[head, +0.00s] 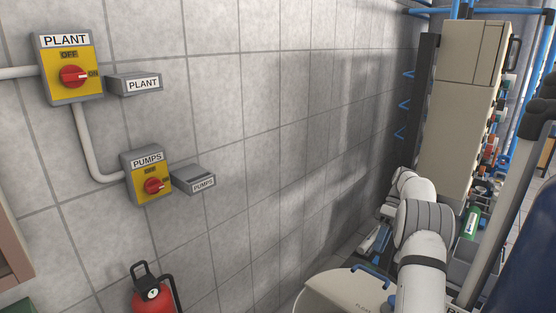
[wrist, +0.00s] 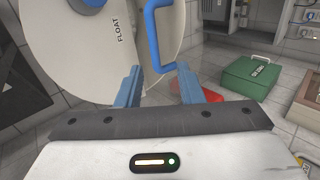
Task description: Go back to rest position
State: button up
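In the wrist view, the two blue fingers of my gripper (wrist: 160,88) stand apart, with nothing visibly held between them. Just beyond them is a blue handle (wrist: 150,28) on a pale rounded panel (wrist: 85,50) marked FLOAT. The handle's lower end appears close to the fingertips; I cannot tell whether it touches them. In the head view, my white arm reaches up from the lower right and bends down near the wall. The pale FLOAT panel (head: 325,292) and its blue handle (head: 372,270) also show there, left of my arm. My fingers are not clear in that view.
A PLANT switch (head: 73,76) and a PUMPS switch (head: 152,186) are on the tiled wall. A red extinguisher (head: 150,295) stands below. A tall beige cabinet (head: 460,110) stands beyond my arm. A green box (wrist: 252,77) sits on the floor at right in the wrist view.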

jog(key=s+a+r+m+t+h, duration=0.4)
jog(key=s+a+r, duration=0.7)
jog(key=a+r, duration=0.35)
jog(key=s+a+f+m+t, duration=0.1)
jog(key=s+a, duration=0.1)
jog(key=s, duration=0.4)
jog(key=s+a+f+m+t+h, duration=0.1)
jog(key=s+a+t, duration=0.1)
jog(key=s, duration=0.5)
jog(key=s+a+f+m+t+h, duration=0.1)
jog(key=s+a+f+m, duration=0.1)
jog(key=s, duration=0.5)
jog(key=shift+a+t, duration=0.3)
jog(key=shift+a, duration=0.55)
